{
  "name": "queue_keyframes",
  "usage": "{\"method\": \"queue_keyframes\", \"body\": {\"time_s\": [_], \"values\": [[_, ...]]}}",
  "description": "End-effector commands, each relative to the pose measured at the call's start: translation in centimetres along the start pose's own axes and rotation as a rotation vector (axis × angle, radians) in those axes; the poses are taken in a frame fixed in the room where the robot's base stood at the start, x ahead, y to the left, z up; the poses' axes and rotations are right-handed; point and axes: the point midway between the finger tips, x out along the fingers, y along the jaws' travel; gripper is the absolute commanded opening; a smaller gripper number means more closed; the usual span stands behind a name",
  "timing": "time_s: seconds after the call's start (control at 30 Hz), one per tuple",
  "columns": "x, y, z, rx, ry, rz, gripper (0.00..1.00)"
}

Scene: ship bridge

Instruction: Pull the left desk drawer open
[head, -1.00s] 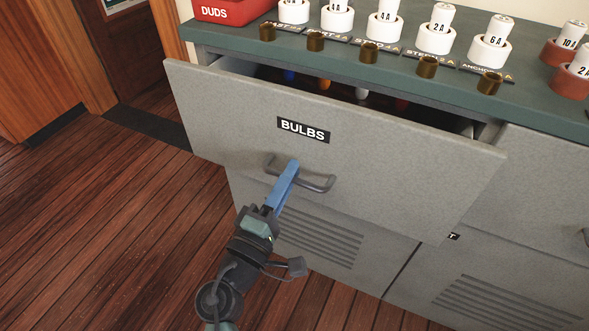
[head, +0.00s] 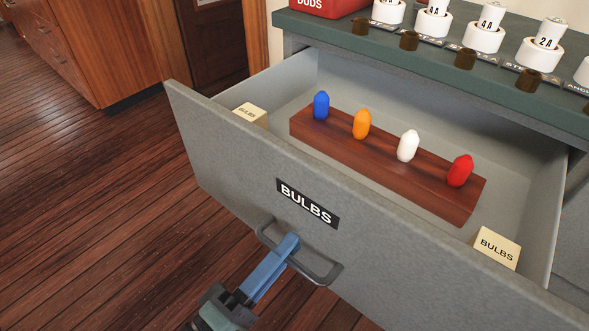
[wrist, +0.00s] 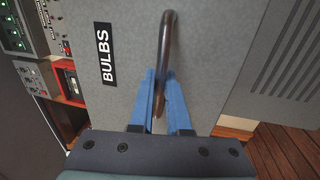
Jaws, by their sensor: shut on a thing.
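The left desk drawer (head: 235,165) has a grey front with a black label reading BULBS, and it stands well open in the head view. Its dark bar handle (head: 325,275) is on the front below the label. My gripper (head: 288,243) has blue fingers and is shut on the handle. In the wrist view the handle (wrist: 167,45) runs between the two blue fingers of my gripper (wrist: 160,95). The fingers hide part of the bar.
Inside the drawer a wooden block (head: 385,165) holds blue, orange, white and red bulbs. Cream boxes (head: 497,246) sit in the drawer's front corners. The green desktop (head: 400,60) carries white fuses and a red DUDS box (head: 325,5). The plank floor (head: 90,200) at left is clear.

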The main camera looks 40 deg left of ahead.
Motion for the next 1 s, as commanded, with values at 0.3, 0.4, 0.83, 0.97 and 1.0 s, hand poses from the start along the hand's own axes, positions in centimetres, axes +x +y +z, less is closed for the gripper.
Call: {"method": "queue_keyframes", "body": {"time_s": [0.3, 0.4, 0.83, 0.97, 1.0], "values": [[-0.19, -0.01, -0.02, 0.000, 0.000, -0.001, 0.00], [-0.18, -0.01, -0.02, 0.000, 0.000, -0.001, 0.20], [-0.14, 0.02, -0.02, 0.000, 0.000, 0.000, 0.27], [-0.32, 0.00, -0.04, 0.000, 0.001, -0.001, 0.27], [-0.57, -0.02, -0.05, 0.000, 0.001, -0.002, 0.27]]}}
